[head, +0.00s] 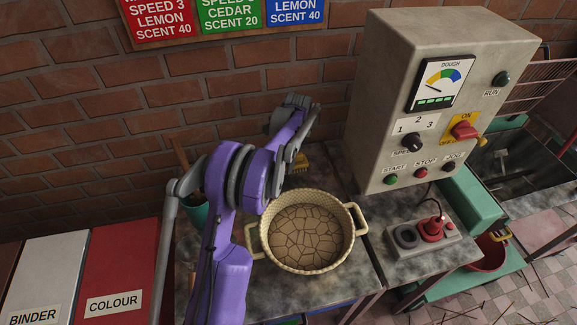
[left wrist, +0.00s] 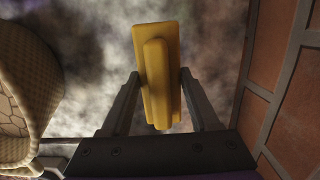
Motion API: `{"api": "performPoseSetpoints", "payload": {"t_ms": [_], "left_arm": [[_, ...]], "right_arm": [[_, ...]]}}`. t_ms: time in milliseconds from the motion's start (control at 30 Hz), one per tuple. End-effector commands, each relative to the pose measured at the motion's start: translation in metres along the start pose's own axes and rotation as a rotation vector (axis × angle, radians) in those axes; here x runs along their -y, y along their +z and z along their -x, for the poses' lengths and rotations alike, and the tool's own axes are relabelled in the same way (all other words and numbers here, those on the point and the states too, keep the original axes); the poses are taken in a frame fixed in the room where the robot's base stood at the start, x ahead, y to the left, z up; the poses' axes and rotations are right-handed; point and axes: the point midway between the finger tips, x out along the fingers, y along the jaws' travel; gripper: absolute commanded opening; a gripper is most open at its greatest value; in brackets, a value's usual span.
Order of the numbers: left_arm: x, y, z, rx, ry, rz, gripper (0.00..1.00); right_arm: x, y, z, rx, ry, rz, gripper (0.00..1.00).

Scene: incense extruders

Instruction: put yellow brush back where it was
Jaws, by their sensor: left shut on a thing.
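The yellow brush (left wrist: 158,60) is between the two fingers of my left gripper (left wrist: 160,88) in the left wrist view, and the gripper is shut on it. The mottled grey tabletop shows behind the brush. In the head view the brush (head: 303,163) is a small yellow patch behind the basin, mostly hidden by my left arm and gripper (head: 294,158). I cannot tell whether the brush touches the table. My right gripper is not in view.
A cream two-handled basin (head: 347,250) of cracked brown dough stands in front of the brush. A teal pot (head: 197,215) is left, partly behind my arm. The grey control box (head: 375,110) stands right. A brick wall (head: 70,110) is close behind.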

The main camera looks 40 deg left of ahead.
Motion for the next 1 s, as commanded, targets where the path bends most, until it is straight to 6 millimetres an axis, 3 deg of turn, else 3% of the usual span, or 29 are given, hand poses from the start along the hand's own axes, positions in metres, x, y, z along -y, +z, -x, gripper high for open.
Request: {"api": "performPoseSetpoints", "payload": {"t_ms": [200, 567, 600, 767, 1000], "left_arm": [[0.000, -0.004, -0.028, 0.000, 0.000, 0.000, 0.10], [-0.001, -0.004, -0.034, 0.001, 0.001, 0.000, 0.10], [0.000, -0.004, -0.034, 0.000, 0.000, 0.000, 0.65], [0.000, -0.004, -0.033, 0.000, 0.000, 0.000, 0.92], [0.000, -0.004, -0.032, 0.000, 0.000, 0.000, 0.92]], "right_arm": [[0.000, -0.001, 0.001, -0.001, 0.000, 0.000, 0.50], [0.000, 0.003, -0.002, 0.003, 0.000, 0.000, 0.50], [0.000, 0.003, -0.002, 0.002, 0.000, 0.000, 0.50], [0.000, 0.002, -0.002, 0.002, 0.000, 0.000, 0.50], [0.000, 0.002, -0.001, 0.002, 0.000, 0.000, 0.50]]}}
